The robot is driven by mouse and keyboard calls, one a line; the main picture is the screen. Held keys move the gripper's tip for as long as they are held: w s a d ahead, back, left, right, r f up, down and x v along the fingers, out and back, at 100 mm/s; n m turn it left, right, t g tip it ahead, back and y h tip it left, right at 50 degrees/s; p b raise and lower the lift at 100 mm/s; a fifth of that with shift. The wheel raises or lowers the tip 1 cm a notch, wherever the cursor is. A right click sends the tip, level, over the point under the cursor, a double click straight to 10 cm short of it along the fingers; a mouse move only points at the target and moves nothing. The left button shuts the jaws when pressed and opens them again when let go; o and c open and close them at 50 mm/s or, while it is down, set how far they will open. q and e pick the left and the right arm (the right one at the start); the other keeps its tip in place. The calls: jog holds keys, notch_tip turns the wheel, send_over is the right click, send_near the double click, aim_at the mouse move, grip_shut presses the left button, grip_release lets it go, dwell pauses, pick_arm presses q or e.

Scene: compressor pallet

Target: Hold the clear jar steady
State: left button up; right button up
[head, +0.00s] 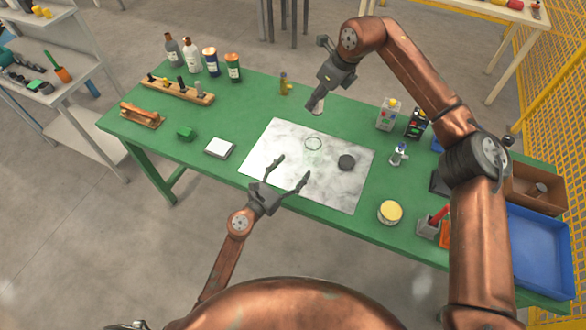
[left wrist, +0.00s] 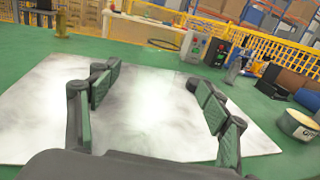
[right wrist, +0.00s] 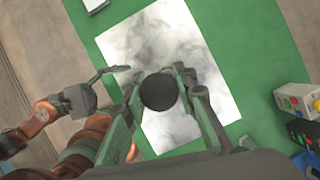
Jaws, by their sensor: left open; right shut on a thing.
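A faint round outline, likely the clear jar (head: 313,144), shows on the marbled mat (head: 268,150); I cannot make it out in the wrist views. A dark disc (head: 346,162) lies to its right on the mat. My left gripper (head: 292,168) is open and empty, low over the near side of the mat, its fingers pointing toward the outline without touching it. It also shows in the left wrist view (left wrist: 154,76).
A white square block (head: 220,147) and a green block (head: 186,133) stand left of the mat. Bottles (head: 192,55) and a wooden rack (head: 180,90) are at the back left. Control boxes (head: 388,114), a yellow-topped tin (head: 390,212) and a blue tray (head: 540,250) are to the right.

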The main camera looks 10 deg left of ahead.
aim_at(318, 142)
pick_arm(q)
jog(key=x, duration=1.2)
jog(key=shift+s+d, duration=0.1)
jog(key=shift+d, duration=0.05)
jog(key=shift+c, duration=0.7)
